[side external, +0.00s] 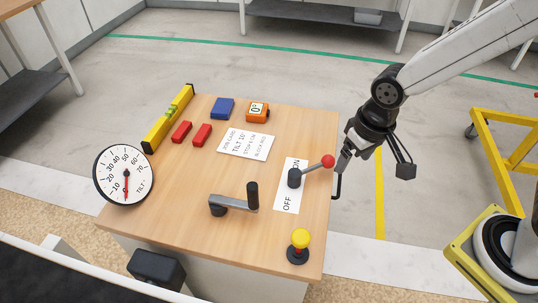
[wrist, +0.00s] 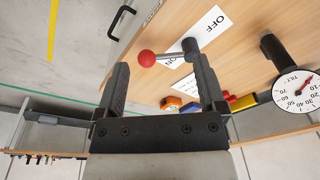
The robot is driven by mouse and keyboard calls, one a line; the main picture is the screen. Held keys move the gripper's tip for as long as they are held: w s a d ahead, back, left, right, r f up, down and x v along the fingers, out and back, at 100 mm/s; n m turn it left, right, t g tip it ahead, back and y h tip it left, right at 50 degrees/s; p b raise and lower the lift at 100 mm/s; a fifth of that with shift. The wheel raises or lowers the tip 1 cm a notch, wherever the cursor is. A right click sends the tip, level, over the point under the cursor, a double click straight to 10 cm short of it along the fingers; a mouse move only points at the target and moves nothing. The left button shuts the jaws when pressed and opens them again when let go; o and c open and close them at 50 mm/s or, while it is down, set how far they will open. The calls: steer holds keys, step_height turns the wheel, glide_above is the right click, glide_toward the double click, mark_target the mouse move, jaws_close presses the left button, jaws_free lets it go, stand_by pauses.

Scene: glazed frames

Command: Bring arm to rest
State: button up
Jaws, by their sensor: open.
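My gripper (side external: 345,160) is open and empty, at the right edge of the wooden table in the side view. In the wrist view its two fingers (wrist: 162,68) stand wide apart. A lever with a red ball knob (side external: 328,161) sits on a white plate marked ON and OFF (side external: 286,204). The lever tilts right towards my gripper, nearer the ON lettering. In the wrist view the red ball (wrist: 147,58) appears between the fingers; contact cannot be told. A crank with a black handle (side external: 252,196) stands left of the plate.
A yellow-topped button (side external: 300,239) is at the front right. A yellow frame (side external: 499,175) stands right; floor between is free.

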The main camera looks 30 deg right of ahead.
steer(key=s+d+t, duration=0.1)
steer(key=d, duration=0.8)
steer(key=shift+s+d+f, duration=0.35)
steer(key=shift+d+f, duration=0.05)
steer(key=shift+f, duration=0.05)
